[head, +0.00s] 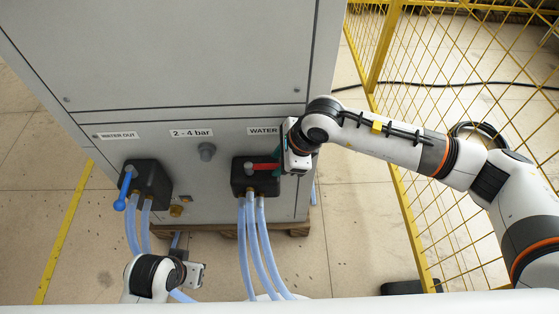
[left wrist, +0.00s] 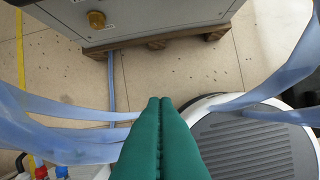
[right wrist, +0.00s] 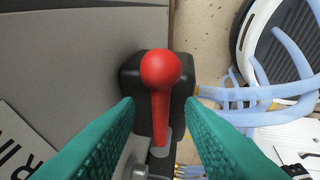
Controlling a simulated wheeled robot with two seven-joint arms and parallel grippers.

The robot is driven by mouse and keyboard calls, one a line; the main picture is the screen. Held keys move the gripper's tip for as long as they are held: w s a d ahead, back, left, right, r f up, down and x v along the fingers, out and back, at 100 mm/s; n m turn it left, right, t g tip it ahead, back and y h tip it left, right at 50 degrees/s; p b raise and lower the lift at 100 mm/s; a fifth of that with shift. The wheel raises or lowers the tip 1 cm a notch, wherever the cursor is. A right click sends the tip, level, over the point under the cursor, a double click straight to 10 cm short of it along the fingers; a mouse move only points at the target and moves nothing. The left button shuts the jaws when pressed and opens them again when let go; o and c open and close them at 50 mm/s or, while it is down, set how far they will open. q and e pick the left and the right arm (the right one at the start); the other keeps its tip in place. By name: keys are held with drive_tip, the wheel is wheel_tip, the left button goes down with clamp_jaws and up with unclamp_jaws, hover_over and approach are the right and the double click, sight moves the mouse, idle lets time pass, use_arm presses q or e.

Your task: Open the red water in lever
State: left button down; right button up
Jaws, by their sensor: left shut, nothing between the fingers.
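The red lever (head: 264,167) lies level across the front of a black valve box (head: 240,181) under the WATER label, the rest of which my arm hides. In the right wrist view the red lever (right wrist: 161,112) ends in a round knob. My right gripper (right wrist: 160,106) is open, with one green finger on each side of the lever and visible gaps between. In the head view my right gripper (head: 279,162) is at the lever's right end, its fingers partly hidden. My left gripper (left wrist: 159,100) is shut and empty, low in front of the cabinet and away from the lever.
A blue lever (head: 125,188) hangs on the WATER OUT valve box (head: 151,184) at the left. Pale blue hoses (head: 257,240) run down from both boxes, with some around my left gripper. A yellow mesh fence (head: 445,180) stands at the right, behind my right arm.

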drive_tip(key=shift+a+f, duration=0.1)
drive_tip(key=shift+f, duration=0.05)
drive_tip(key=shift+c, duration=0.5)
clamp_jaws()
